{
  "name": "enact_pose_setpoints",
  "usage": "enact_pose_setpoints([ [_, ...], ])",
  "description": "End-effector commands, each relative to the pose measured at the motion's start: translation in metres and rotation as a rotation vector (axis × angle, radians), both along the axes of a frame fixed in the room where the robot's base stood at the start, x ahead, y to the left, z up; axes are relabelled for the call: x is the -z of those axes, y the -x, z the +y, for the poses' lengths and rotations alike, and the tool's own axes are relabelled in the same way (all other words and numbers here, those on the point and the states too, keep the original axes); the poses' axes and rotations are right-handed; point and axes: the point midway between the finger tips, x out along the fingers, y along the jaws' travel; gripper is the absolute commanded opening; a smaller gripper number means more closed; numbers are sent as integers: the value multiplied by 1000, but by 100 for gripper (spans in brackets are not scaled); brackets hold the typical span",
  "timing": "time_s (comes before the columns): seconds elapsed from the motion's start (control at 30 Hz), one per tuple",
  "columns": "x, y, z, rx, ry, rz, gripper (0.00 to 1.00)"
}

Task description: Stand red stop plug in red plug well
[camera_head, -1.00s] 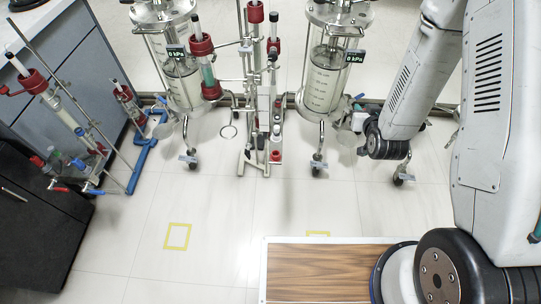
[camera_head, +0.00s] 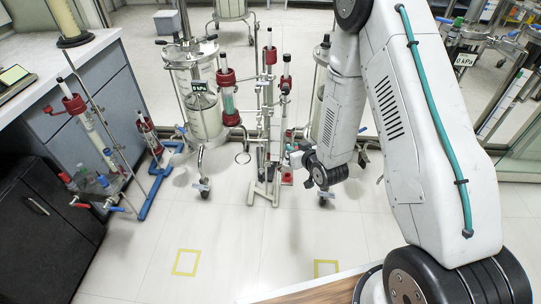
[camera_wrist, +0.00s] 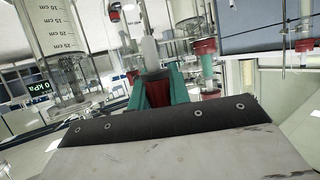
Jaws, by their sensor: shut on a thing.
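In the wrist view, my gripper (camera_wrist: 158,92) has its teal fingers shut around a dark red piece (camera_wrist: 159,94), which looks like the red stop plug. A pale translucent column rises just beyond the fingertips. In the head view, my arm reaches down to the centre, and the gripper (camera_head: 294,157) is small and partly hidden beside the central column stand (camera_head: 268,130). The plug cannot be made out there. I cannot identify the red plug well with certainty in either view.
Glass vessels on castors, one at left (camera_head: 196,100), flank the central stand. A blue-footed stand (camera_head: 150,195) with red-capped columns is by the grey cabinet (camera_head: 95,95). A black cabinet (camera_head: 45,215) stands at front left. The front floor, marked with yellow squares (camera_head: 186,262), is clear.

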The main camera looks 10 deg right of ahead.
Motion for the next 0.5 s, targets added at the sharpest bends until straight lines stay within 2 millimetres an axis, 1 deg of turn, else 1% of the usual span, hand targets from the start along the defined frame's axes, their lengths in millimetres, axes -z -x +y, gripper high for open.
enact_pose_setpoints([
  [0.03, 12, -11, 2, -57, -1, 0, 0],
  [0.1, 25, -22, 8, -137, 1, 2, 0],
  [0.2, 39, -31, 13, -228, 7, 0, 0],
  [0.3, 47, -36, 16, -279, 12, 0, 0],
  [0.5, 48, -36, 17, -293, 14, 0, 0],
])
